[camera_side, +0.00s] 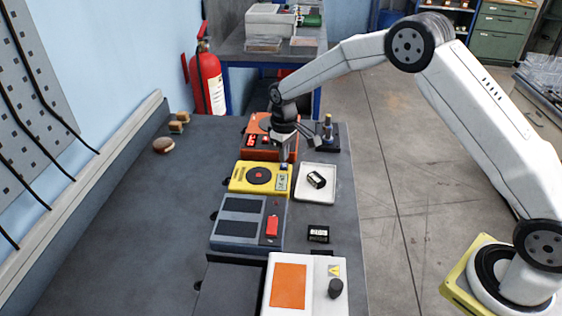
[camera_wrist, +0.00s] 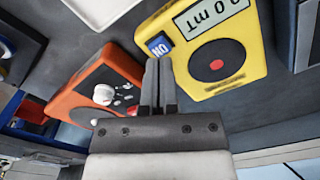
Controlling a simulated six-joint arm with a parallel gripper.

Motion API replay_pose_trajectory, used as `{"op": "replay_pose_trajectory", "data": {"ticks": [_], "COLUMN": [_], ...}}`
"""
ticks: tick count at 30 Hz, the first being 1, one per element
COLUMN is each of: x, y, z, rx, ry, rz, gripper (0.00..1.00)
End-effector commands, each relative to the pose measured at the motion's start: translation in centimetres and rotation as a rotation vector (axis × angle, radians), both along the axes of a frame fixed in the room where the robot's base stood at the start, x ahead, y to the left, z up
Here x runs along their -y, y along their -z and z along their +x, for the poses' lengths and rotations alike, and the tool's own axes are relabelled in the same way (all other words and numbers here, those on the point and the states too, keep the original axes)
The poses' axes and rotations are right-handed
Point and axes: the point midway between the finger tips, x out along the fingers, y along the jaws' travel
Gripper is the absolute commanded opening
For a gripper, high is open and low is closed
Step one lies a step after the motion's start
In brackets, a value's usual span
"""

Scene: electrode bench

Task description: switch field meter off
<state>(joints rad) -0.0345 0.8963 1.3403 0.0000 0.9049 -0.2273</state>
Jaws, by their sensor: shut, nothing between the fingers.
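The yellow field meter (camera_side: 243,182) lies on the bench in the side view, with a dark disc with a red centre on its face. It fills the upper right of the wrist view (camera_wrist: 235,85). There its display (camera_wrist: 210,14) shows digits and mT, upside down. In the side view my gripper (camera_side: 284,158) points down over the meter's right end.
An orange device (camera_side: 258,125) stands just behind the meter. A white tray (camera_side: 302,193) with a small dark item lies to the right. A blue-grey device (camera_side: 236,226) with a red switch and a white box (camera_side: 315,295) with a black knob stand in front. The bench's left side is mostly clear.

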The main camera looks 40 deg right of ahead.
Motion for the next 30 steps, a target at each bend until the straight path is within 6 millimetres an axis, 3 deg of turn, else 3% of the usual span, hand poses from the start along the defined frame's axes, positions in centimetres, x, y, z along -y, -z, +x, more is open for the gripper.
{"op": "replay_pose_trajectory", "data": {"ticks": [30], "x": [0.0], "y": [1.1], "z": [0.0], "rx": [0.0], "ry": [0.0], "rz": [0.0], "gripper": [0.0]}}
